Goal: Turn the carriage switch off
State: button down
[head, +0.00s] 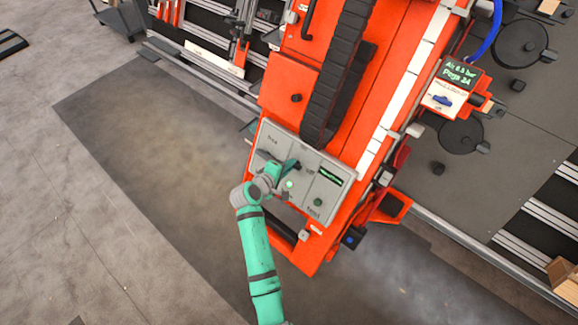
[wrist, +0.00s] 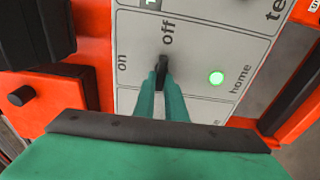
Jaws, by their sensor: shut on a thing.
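The carriage switch (wrist: 163,67) is a small black handle on a grey control panel (head: 325,211). Its visible end lies just below the word "off" in the wrist view; "on" is printed to its left. My gripper (wrist: 162,82) has its two green fingers closed on the handle, one on each side. In the head view my gripper (head: 290,166) reaches the panel from the lower left and covers most of the switch. The handle's lower part is hidden by the fingers, so its exact angle is hard to tell.
A lit green lamp (wrist: 216,78) beside "home" is close right of the fingers. The panel sits on an orange carriage (head: 285,82) with a black cable chain (head: 340,60). A black knob (wrist: 21,96) stands out at left. Open floor (head: 60,220) lies left.

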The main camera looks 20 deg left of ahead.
jog(key=c, duration=1.8)
grip_release()
jog(key=shift+w, duration=0.2)
jog(key=v, duration=1.1)
jog(key=shift+a, duration=0.2)
jog(key=shift+s+f, duration=0.1)
jog(key=shift+s, duration=0.05)
